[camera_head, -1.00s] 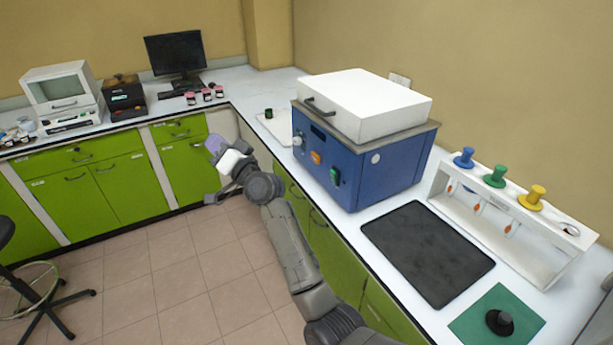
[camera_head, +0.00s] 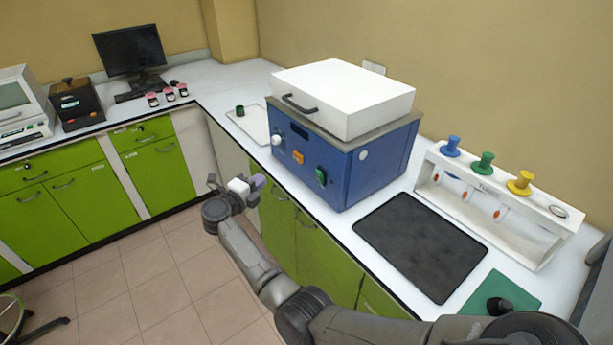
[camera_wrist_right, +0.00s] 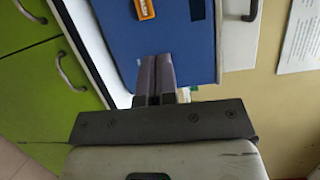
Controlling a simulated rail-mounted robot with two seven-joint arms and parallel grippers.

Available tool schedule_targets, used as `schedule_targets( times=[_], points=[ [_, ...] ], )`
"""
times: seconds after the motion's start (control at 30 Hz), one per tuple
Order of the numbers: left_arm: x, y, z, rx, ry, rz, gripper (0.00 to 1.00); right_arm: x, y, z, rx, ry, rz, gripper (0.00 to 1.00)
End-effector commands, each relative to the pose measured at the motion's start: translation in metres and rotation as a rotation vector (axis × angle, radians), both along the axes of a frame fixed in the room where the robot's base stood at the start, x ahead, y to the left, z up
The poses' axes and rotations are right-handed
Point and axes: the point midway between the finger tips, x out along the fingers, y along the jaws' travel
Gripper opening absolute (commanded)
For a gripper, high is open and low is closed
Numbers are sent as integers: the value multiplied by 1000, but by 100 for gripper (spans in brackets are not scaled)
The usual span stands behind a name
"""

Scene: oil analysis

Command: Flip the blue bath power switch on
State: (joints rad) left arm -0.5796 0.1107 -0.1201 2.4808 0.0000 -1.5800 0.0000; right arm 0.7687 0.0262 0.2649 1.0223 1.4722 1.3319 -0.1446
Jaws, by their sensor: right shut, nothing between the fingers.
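The blue bath (camera_head: 385,155) with a white lid (camera_head: 345,98) stands on the white counter. Its front panel carries a white knob (camera_head: 277,140), an orange switch (camera_head: 298,157) and a green switch (camera_head: 320,177); which is the power switch, and its position, I cannot tell. My right gripper (camera_head: 258,182) is shut and empty, in front of the panel and apart from it. In the right wrist view its fingers (camera_wrist_right: 156,78) point toward the blue panel (camera_wrist_right: 175,40), with the orange switch (camera_wrist_right: 145,9) at the top edge. The green switch is not visible there. My left gripper is not in view.
A black mat (camera_head: 420,245) lies right of the bath, near a white rack (camera_head: 500,215) with coloured knobs. A white tray (camera_head: 247,122) with a small dark jar lies left of it. Green cabinets (camera_head: 290,235) with handles run below the counter edge.

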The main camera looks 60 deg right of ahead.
Motion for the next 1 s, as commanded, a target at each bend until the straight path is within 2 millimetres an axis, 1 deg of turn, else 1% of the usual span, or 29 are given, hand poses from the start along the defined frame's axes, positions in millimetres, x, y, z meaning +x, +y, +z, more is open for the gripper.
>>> schedule_targets(
  times=[0.03, 0.1, 0.2, 0.4, 0.53, 0.87, 1.0],
  points=[
    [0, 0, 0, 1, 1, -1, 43, -10, 0, -4, 26, 2, -59, 0],
    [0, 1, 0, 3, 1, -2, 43, -22, 2, -9, 59, 9, -137, 0],
    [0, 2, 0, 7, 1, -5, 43, -37, 5, -13, 87, 20, -226, 0],
    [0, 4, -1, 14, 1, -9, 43, -53, 10, -16, 113, 35, -331, 0],
    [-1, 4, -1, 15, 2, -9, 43, -57, 11, -17, 119, 45, -354, 0],
    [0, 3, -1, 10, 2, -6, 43, -56, 11, -17, 119, 51, -349, 0],
    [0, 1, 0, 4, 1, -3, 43, -58, 5, -18, 118, 51, -350, 0]
  ],
)
